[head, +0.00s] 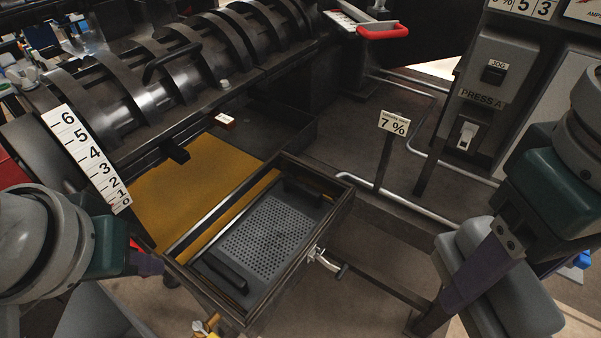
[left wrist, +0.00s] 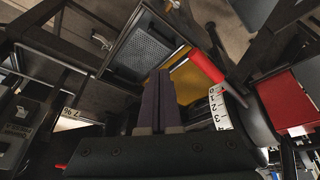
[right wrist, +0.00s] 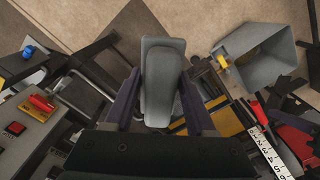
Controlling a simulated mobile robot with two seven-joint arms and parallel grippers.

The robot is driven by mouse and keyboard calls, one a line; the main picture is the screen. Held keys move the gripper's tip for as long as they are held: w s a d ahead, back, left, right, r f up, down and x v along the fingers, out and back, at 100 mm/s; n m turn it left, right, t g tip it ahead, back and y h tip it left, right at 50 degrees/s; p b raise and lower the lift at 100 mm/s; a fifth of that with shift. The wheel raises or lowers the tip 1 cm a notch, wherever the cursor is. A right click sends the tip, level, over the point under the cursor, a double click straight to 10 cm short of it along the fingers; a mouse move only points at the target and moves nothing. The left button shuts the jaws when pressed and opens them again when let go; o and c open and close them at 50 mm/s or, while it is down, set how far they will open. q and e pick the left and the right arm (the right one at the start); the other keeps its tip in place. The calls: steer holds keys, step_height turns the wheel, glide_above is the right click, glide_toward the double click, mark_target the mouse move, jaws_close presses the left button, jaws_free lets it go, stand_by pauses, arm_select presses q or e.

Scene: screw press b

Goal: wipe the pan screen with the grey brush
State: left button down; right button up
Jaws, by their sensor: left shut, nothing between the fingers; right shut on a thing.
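The pan screen (head: 268,235) is a dark grey perforated plate inside a framed tray (head: 342,208) at the centre of the head view. It also shows in the left wrist view (left wrist: 143,52). The screen surface is uncovered. My right gripper (head: 478,272) is shut on the grey brush (head: 522,305), a rounded grey block, right of the tray and apart from it. In the right wrist view the brush (right wrist: 162,88) sits between the purple fingers; its bristles cannot be made out. My left gripper (head: 150,264) is shut and empty, just left of the tray.
The ribbed press cylinder (head: 165,75) lies behind the tray, with a number scale (head: 88,160) at left. A "7 %" sign (head: 394,123) stands behind the tray's right side. A metal latch (head: 325,260) projects from the tray's right edge. A control panel (head: 480,95) stands at back right.

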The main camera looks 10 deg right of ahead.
arm_select(q)
steer(key=w+f+n+b, duration=0.1)
steer(key=w+f+b, duration=0.3)
steer(key=f+b, duration=0.35)
steer(key=w+f+b, duration=0.5)
steer(key=f+b, duration=0.2)
steer(key=f, duration=0.1)
steer(key=n+t+y+b, duration=0.1)
steer(key=n+y+b, duration=0.1)
steer(key=b, duration=1.1)
glide_above(207, 262)
steer(key=s, duration=0.2)
step_height(207, 262, down, 9)
steer(key=f+b, duration=0.5)
steer(key=shift+w+d+b, duration=0.2)
steer(key=shift+b, duration=0.1)
steer(key=shift+r, duration=0.15)
steer(key=shift+f+b, duration=0.3)
steer(key=shift+f, duration=0.3)
steer(key=shift+r, duration=0.1)
step_height(207, 262, up, 6)
steer(key=p, duration=0.6)
steer(key=shift+p, duration=0.4)
